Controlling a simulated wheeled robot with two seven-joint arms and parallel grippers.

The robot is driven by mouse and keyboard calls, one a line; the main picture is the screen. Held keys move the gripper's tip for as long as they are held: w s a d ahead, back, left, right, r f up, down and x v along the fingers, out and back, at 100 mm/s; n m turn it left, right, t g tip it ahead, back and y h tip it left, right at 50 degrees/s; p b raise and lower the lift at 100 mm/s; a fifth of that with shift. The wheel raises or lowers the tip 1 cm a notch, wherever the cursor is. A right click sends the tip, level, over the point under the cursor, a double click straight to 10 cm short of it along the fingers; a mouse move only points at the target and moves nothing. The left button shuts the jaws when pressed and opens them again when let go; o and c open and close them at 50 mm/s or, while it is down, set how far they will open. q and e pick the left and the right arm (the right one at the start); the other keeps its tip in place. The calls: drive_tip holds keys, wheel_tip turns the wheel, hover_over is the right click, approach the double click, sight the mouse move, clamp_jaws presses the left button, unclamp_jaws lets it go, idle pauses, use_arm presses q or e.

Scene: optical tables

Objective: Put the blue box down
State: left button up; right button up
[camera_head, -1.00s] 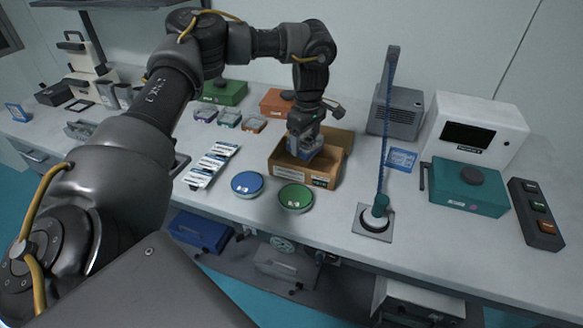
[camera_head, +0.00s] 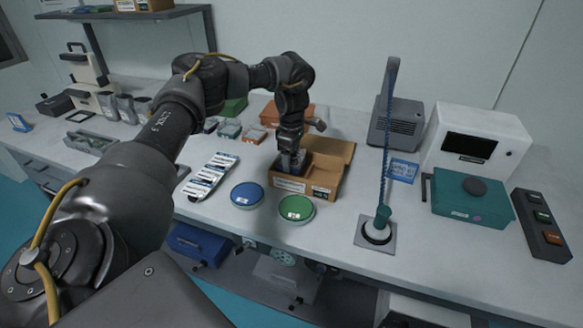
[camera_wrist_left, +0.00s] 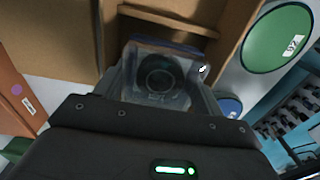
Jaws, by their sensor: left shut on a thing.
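My left gripper (camera_head: 290,160) points down into an open cardboard box (camera_head: 326,190) on the table. It is shut on a small clear-topped box with a blue edge, the blue box (camera_wrist_left: 160,72), which shows between the fingers in the left wrist view. In the head view the blue box is mostly hidden by the gripper and the carton's walls. The carton's inner wall and a cardboard strip (camera_wrist_left: 168,20) lie close beside it in the wrist view. I cannot tell whether the blue box touches the carton's floor. My right gripper is not in view.
A blue round tin (camera_head: 247,194) and a green round tin (camera_head: 296,208) stand in front of the carton. White packets (camera_head: 211,175) lie left. An orange box (camera_head: 288,114) is behind. A stand with a tall blue-wrapped post (camera_head: 384,150) stands right, with bare table between.

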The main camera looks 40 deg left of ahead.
use_arm(q)
drive_tip(key=shift+s+f, duration=0.1)
drive_tip(key=shift+f, duration=0.05)
wheel_tip(320, 180, down, 4)
drive_tip(key=shift+r+p, duration=0.25)
drive_tip(key=shift+p, duration=0.05)
drive_tip(key=shift+r, duration=0.1)
drive_tip(key=o, duration=0.8)
drive_tip(key=shift+f, duration=0.2)
drive_tip(key=shift+r, duration=0.1)
